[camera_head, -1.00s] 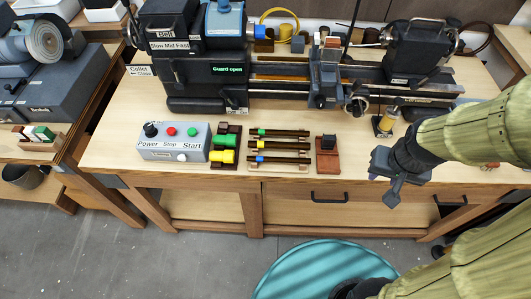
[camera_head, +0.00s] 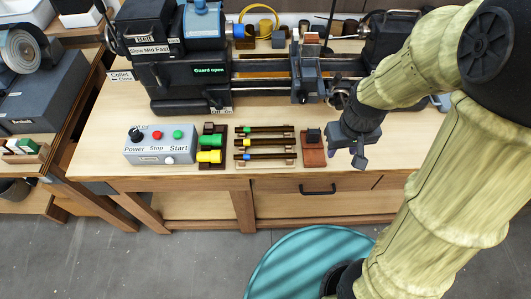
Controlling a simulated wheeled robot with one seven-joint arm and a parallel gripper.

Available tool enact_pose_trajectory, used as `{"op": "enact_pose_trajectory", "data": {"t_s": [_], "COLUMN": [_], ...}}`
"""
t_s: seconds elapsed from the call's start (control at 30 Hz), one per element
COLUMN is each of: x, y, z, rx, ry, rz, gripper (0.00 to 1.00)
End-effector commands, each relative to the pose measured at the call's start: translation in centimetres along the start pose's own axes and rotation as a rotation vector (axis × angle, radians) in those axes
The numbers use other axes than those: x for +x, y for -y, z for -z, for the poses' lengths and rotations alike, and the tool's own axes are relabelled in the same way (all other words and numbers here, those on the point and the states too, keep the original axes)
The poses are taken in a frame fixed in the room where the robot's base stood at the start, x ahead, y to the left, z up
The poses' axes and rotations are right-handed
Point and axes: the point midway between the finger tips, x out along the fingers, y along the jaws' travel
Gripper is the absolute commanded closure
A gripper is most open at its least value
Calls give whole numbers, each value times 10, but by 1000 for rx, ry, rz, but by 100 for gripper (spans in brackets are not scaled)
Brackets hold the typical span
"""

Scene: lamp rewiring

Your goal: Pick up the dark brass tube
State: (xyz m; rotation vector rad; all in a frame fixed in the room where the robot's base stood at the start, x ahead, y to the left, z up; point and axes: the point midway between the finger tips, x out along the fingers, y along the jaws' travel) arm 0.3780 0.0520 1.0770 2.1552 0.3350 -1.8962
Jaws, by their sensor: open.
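Several dark brass-brown tubes lie level, one in front of another, on a small light rack on the bench. The back tube (camera_head: 275,129) has a green band, the middle tube (camera_head: 272,142) a yellow band and the front tube (camera_head: 274,156) a blue band. The bands are near their left ends. I cannot tell which one is the task's dark brass tube. My gripper (camera_head: 349,159) is open and points down over the front of the bench, to the right of the rack and apart from the tubes. Its finger gap is small in view and looks empty.
A red-brown block (camera_head: 313,153) stands between the rack and my gripper. Left of the rack are a dark stand (camera_head: 206,129) with green and yellow pieces and a control box (camera_head: 158,146). The lathe (camera_head: 190,90) fills the back. Its screen reads "Guard open".

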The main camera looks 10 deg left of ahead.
Motion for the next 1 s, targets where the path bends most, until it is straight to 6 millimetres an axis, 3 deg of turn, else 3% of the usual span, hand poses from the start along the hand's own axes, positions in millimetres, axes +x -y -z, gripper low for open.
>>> {"op": "enact_pose_trajectory", "data": {"t_s": [0.2, 0.5, 1.0], "x": [5, 13, 3], "y": [43, 109, 240], "z": [31, 62, 82], "rx": [-291, -698, -1361], "ry": [78, 166, 244], "rz": [-15, -85, -299], "gripper": [59, 59, 59]}}
